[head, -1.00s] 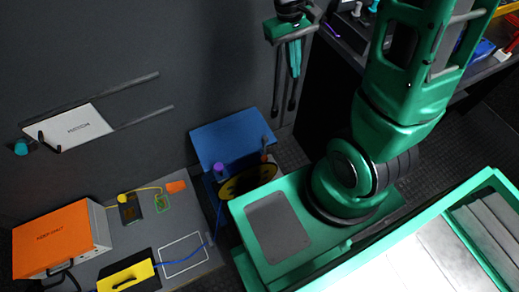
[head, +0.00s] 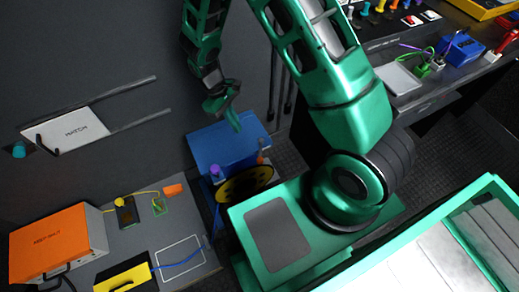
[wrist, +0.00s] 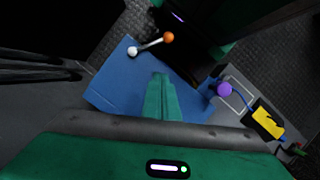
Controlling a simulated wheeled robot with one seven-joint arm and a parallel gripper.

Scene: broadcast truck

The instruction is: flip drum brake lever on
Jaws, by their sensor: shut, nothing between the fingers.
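The drum (head: 246,184) is a dark disc with a yellow rim, below the blue panel (head: 222,146) in the head view. A short lever (head: 261,152) stands at the panel's right edge. In the wrist view the lever (wrist: 150,44) is a pale rod with a white ball at one end and an orange ball at the other, beside the upper edge of the blue panel (wrist: 112,88). My gripper (head: 236,122) is shut and empty above the panel, to the left of the lever and apart from it. In the wrist view its closed fingers (wrist: 163,82) lie over the panel, below the lever.
A purple knob (head: 215,171) stands left of the drum. An orange box (head: 58,242), a yellow block (head: 122,277) and a blue cable are on the grey surface at lower left. A white hatch panel (head: 70,130) is on the wall. A crowded bench (head: 430,85) is at upper right.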

